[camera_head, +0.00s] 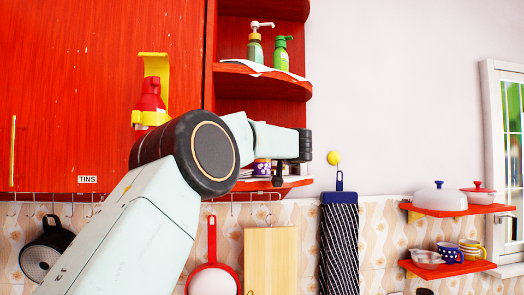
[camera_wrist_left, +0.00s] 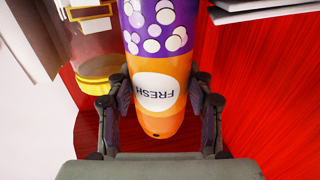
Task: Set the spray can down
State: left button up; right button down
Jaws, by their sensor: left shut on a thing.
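The spray can (camera_wrist_left: 165,65) has a purple top part with white dots and an orange part with a white "FRESH" label. My left gripper (camera_wrist_left: 160,105) is shut on its orange part, one finger on each side. In the head view the can's dotted purple part (camera_head: 263,166) shows small behind my left arm, over the lower red corner shelf (camera_head: 293,183). My arm hides much of the can there. I cannot tell whether its base touches the shelf. My right gripper is not in view.
In the left wrist view, a glass jar with a yellow rim (camera_wrist_left: 92,83) stands left of the can, and white stacked sheets or books (camera_wrist_left: 250,9) lie at upper right. Two pump bottles (camera_head: 255,46) stand on the shelf above. A red cabinet (camera_head: 90,90) is at left.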

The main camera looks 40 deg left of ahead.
pick_arm(q)
jog(key=shift+w, duration=0.1)
jog(key=o, duration=1.1)
jog(key=shift+w+f, duration=0.15)
jog(key=shift+f, duration=0.05)
jog(key=shift+c, duration=0.2)
jog(key=shift+o, duration=1.3)
jog(key=shift+d, duration=0.1)
jog(key=shift+o, duration=0.2)
jog(key=shift+s+r, duration=0.1)
jog(key=shift+s, duration=0.2)
jog(key=shift+w, duration=0.1)
jog(key=shift+d, duration=0.1)
jog(key=b+v, duration=0.3)
jog(key=v, duration=0.8)
jog(key=shift+d+b, duration=0.25)
jog(key=shift+b, duration=0.1)
